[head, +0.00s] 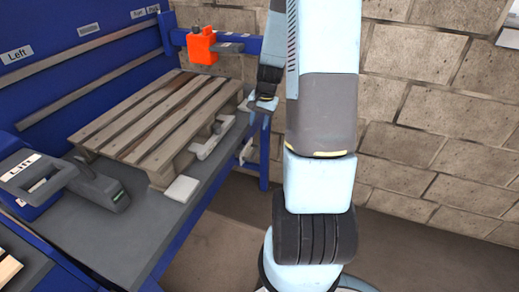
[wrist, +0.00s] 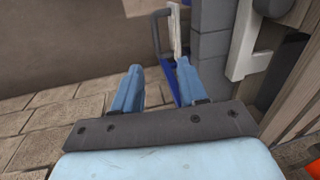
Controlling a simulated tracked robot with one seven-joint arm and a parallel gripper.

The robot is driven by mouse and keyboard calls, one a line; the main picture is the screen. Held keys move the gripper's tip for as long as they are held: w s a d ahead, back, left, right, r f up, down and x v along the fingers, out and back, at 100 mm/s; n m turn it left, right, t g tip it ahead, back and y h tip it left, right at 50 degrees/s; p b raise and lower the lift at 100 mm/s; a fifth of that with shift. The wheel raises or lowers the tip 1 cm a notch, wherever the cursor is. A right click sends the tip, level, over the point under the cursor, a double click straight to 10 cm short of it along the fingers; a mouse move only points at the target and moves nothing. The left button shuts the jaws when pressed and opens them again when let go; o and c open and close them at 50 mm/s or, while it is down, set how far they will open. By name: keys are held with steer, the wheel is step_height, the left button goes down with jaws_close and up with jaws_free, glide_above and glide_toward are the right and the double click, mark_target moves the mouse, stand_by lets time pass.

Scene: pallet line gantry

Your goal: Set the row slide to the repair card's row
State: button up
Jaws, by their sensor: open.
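My gripper (wrist: 158,68) is open, with its two light-blue fingers apart and nothing between them. In the head view my gripper (head: 262,104) is partly hidden by my arm and hangs beside the far right end of the pallet. An orange block (head: 201,46) sits on the blue crossbar (head: 178,36) behind the pallet, with a grey piece at its right; I cannot tell for sure whether it is the row slide. A pale sheet (head: 509,38) at the upper right edge is cut off and unreadable; I cannot tell if it is the repair card.
A wooden pallet (head: 165,125) rests on the grey bench (head: 95,225). A blue back panel (head: 55,85) carries a "Left" label. A grey device marked "Lift" (head: 38,180) stands at the left. In the wrist view, a white bracket (wrist: 243,50) stands right of my fingers.

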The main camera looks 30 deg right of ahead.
mark_target(255, 153)
steer(key=f, duration=0.5)
steer(key=w+f, duration=0.1)
steer(key=f, duration=0.4)
steer(key=w+f, duration=0.1)
steer(key=f, duration=0.4)
steer(key=shift+a+f, duration=0.3)
steer(key=shift+c, duration=0.4)
jaws_close()
